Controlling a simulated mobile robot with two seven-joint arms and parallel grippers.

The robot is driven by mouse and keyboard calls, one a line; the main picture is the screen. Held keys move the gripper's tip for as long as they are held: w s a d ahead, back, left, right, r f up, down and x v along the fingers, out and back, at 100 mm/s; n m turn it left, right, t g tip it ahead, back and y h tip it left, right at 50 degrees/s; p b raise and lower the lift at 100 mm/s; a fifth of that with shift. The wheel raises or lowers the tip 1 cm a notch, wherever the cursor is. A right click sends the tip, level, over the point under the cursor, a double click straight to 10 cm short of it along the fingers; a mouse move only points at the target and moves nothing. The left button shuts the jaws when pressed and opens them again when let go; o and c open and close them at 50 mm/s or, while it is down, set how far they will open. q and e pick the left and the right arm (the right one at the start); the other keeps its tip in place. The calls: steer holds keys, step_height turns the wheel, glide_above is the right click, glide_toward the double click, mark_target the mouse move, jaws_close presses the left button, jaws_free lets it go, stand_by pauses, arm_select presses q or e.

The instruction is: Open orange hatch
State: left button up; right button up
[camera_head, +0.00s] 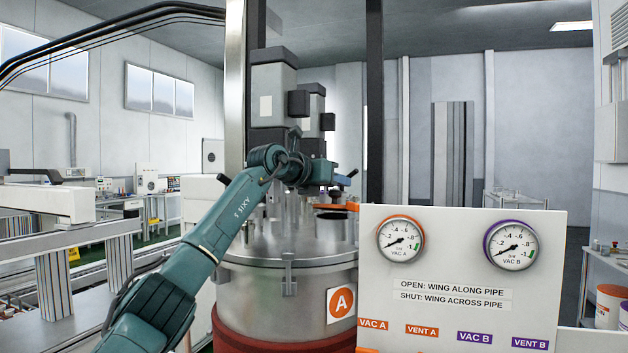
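The steel vessel (300,300) marked with an orange A label (341,304) stands in the middle of the head view. On its lid is a short open-looking cylinder (331,228). A small orange part (338,207), which looks like the hatch's edge or handle, shows at the top of this cylinder. My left arm reaches in from the lower left. My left gripper (343,182) is above the lid, just over the orange part. It is small and dark, so whether its fingers are apart or touching anything is unclear. My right gripper is out of view.
A white panel (462,268) with gauges VAC A (401,239) and VAC B (510,246) stands at front right, close to the vessel. Grey motor housings (273,93) rise behind my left wrist. A vertical post (374,100) stands behind the lid. Conveyor equipment lies at left.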

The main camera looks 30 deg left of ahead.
arm_select(q)
steer(key=b+v, duration=0.3)
steer(key=v, duration=0.8)
steer(key=shift+s+b, duration=0.3)
